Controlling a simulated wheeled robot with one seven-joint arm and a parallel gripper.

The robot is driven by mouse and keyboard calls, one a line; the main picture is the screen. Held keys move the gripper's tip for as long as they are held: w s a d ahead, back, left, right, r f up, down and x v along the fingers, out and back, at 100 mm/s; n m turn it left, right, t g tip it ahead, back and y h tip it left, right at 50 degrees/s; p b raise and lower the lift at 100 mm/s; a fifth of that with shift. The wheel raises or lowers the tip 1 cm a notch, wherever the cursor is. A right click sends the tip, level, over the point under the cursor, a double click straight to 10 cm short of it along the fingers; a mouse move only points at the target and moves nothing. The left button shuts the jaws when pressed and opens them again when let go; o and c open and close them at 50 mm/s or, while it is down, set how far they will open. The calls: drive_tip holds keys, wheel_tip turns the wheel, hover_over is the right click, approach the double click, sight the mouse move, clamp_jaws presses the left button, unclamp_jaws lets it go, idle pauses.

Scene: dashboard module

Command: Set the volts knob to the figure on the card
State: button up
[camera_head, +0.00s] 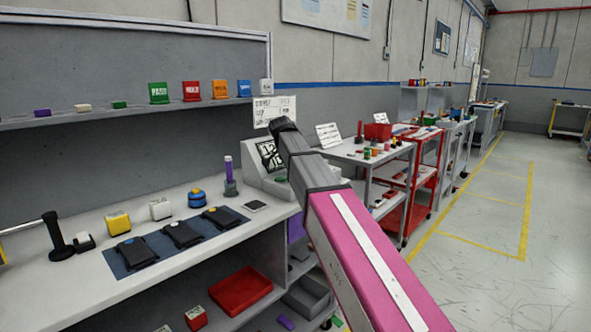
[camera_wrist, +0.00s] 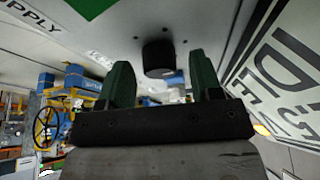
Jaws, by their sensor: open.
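In the wrist view my gripper (camera_wrist: 161,66) is open, its two dark green fingers apart. A black round knob (camera_wrist: 158,58) on the grey panel shows between and beyond the fingertips; I cannot tell if they touch it. Its setting and any volts label cannot be read. In the head view the grey module (camera_head: 256,179) stands at the bench's right end, partly hidden by my arm. A white card (camera_head: 268,106) with dark writing is behind it; its figure is too small to read. My fingers are hidden in the head view.
In the wrist view, a panel with large dark letters (camera_wrist: 283,75) is close on the right. Black cases lie on a blue mat (camera_head: 207,231) left of the module. Coloured blocks line the shelf above.

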drive_tip(key=v, duration=1)
drive_tip(key=shift+a+r, duration=0.15)
drive_tip(key=shift+r, duration=0.05)
drive_tip(key=shift+s, duration=0.1)
